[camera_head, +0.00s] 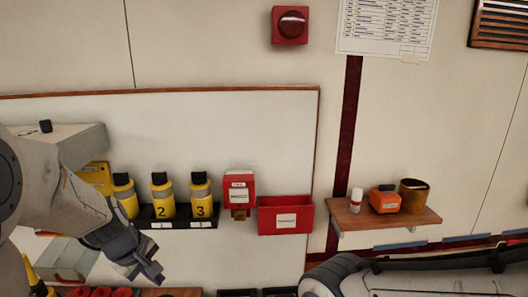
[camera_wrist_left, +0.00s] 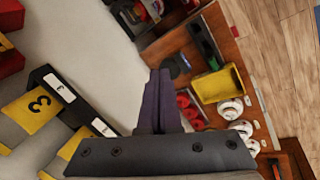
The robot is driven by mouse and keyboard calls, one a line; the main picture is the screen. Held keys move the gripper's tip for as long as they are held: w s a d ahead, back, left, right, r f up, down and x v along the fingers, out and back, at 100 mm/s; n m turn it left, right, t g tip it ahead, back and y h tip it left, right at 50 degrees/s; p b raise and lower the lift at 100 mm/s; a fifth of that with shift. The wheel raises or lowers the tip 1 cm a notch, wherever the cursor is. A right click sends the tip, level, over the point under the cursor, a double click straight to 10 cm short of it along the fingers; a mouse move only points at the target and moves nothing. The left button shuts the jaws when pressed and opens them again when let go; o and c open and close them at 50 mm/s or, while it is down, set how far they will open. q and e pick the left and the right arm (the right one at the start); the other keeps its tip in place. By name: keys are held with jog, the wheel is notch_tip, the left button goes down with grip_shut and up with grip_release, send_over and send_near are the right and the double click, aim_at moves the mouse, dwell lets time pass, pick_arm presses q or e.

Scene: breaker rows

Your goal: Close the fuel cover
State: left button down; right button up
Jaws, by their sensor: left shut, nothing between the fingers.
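No part is plainly marked as a fuel cover, and I cannot tell its state. A yellow panel (camera_head: 96,177) and a grey-green box (camera_head: 68,260) at the left of the head view are partly hidden by my left arm. My left gripper (camera_head: 152,272) is shut and empty, below the rack of numbered yellow bottles and in front of the white wall board. Its dark fingers show together in the left wrist view (camera_wrist_left: 158,100), touching nothing I can see. My right gripper is not in view.
Yellow bottles (camera_head: 162,198) stand in a black rack (camera_head: 176,223). A red box (camera_head: 240,188) and a red bin (camera_head: 286,221) are to their right. A wooden shelf (camera_head: 385,220) holds small items. A yellow bin (camera_wrist_left: 219,88) and red rings (camera_wrist_left: 186,105) lie on a lower surface.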

pick_arm(q)
jog(key=s+d+f+m+g+b, duration=0.1)
jog(key=s+d+f+m+b, duration=0.2)
jog(key=s+d+m, duration=0.3)
jog(key=s+d+f+m+g+b, duration=0.1)
jog(key=s+d+f+m+b, duration=0.2)
jog(key=s+d+m, duration=0.4)
jog(key=d+f+m, duration=0.1)
jog(key=d+m, duration=0.2)
jog(key=shift+s+d+m, duration=0.2)
jog(key=shift+s+m, duration=0.05)
jog(key=shift+m, duration=0.15)
jog(key=c, duration=1.4)
grip_release()
jog(key=s+d+m+b, duration=0.1)
jog(key=s, duration=0.1)
jog(key=s+d+f+m+g+b, duration=0.1)
jog(key=s+d, duration=0.1)
jog(key=s, duration=0.1)
jog(key=s+d+m+b, duration=0.1)
jog(key=s, duration=0.1)
jog(key=shift+s+d+f+g+b, duration=0.15)
jog(key=shift+s+d+g+b, duration=0.2)
jog(key=shift+s+g, duration=0.05)
jog(key=o, duration=0.5)
jog(key=shift+s, duration=0.25)
jog(key=shift+d+m, duration=0.1)
jog(key=shift+m, duration=0.2)
